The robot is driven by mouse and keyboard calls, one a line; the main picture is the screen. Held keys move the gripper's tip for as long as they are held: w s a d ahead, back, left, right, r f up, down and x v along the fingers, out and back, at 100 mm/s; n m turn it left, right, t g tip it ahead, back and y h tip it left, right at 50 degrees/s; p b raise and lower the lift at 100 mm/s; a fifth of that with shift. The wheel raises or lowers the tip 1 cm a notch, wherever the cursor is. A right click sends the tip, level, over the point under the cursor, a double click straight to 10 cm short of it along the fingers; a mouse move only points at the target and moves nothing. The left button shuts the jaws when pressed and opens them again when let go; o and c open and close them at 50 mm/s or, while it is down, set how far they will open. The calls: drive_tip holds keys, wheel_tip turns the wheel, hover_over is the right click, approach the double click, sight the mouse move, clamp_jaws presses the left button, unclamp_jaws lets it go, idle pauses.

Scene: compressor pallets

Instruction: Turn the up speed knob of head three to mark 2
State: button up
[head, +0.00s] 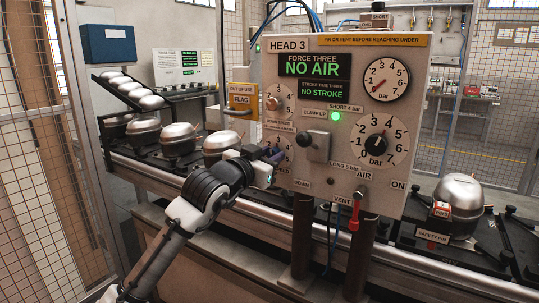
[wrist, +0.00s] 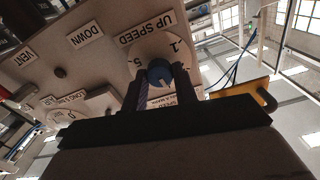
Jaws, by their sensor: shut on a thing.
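The head three panel (head: 350,180) carries a "HEAD 3" sign and stands in the middle of the head view. My gripper (head: 272,158) is at its lower left dial (head: 285,143), which it partly covers. In the wrist view, the "UP SPEED" label (wrist: 145,28) sits beside a pale dial (wrist: 146,48) where marks 1 and 5 show. My gripper (wrist: 160,78) is shut on the round dark blue-grey up speed knob (wrist: 159,70), one finger on each side. The knob's pointer and mark 2 cannot be made out.
Another small knob dial (head: 278,97) is just above my gripper. A clamp lever (head: 317,146) stands out to its right, and a red vent handle (head: 355,215) hangs lower right. A yellow flag holder (head: 243,98) is at the left. Compressors (head: 178,138) stand on the conveyor behind.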

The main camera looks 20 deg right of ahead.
drive_tip(key=n+p, duration=0.3)
drive_tip(key=n, duration=0.2)
drive_tip(key=n+p, duration=0.3)
drive_tip(key=n, duration=0.1)
drive_tip(key=shift+n+p, duration=0.35)
drive_tip(key=shift+n, duration=0.15)
drive_tip(key=shift+w+f, duration=0.1)
drive_tip(key=o, duration=1)
drive_tip(key=shift+a, duration=0.1)
drive_tip(key=shift+c, duration=0.2)
drive_tip(key=b+v, duration=0.3)
drive_tip(key=v, duration=1.1)
